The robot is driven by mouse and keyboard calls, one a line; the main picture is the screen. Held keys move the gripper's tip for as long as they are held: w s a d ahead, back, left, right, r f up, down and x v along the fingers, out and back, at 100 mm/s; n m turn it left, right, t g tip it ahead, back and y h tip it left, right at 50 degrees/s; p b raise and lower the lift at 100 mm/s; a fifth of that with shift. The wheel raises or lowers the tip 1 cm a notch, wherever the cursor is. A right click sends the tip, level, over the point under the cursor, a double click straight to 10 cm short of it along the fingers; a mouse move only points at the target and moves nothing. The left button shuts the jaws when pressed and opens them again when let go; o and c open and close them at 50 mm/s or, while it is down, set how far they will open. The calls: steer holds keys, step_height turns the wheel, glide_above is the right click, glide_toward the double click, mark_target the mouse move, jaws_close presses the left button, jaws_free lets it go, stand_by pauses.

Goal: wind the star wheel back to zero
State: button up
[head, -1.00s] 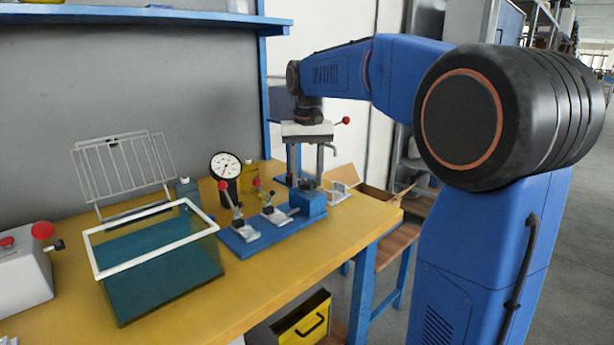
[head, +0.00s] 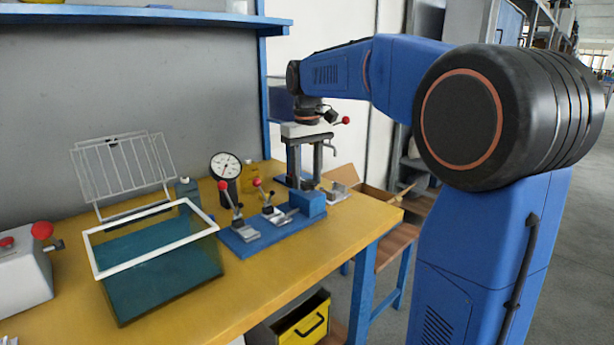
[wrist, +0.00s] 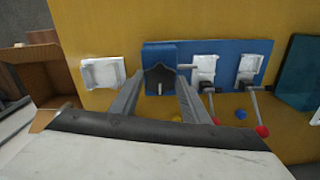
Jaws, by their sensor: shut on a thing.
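My gripper (head: 305,184) points down at the far right end of the blue fixture plate (head: 232,243). Its two fingers are shut on a dark part, which I take for the star wheel (wrist: 160,75), at the blue block (head: 312,206). In the wrist view the fingers (wrist: 160,82) stand on either side of this dark part, with a small pale peg below it. The fingers hide most of the wheel in the head view. A dial gauge (head: 226,166) with a white face stands behind the plate; its reading is too small to tell.
Two clamps with red-balled levers (head: 229,195) (head: 262,186) stand on the plate left of my gripper. A white-rimmed teal tank (head: 160,275) is further left. A pale metal part (head: 338,193) and an open cardboard box (head: 375,196) lie to the right. The table front (head: 270,290) is clear.

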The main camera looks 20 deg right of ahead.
mark_target(307, 182)
steer(key=o, duration=1.1)
steer(key=shift+c, duration=0.2)
step_height(307, 182, up, 17)
steer(key=shift+r, duration=0.2)
steer(key=s+a+f+m+t, duration=0.1)
steer(key=s+a+f+t, duration=0.2)
steer(key=s+f, duration=2.8)
step_height(307, 182, down, 2)
steer(key=shift+f+m+t, duration=0.2)
steer(key=shift+m+t, duration=0.2)
steer(key=shift+t, duration=0.5)
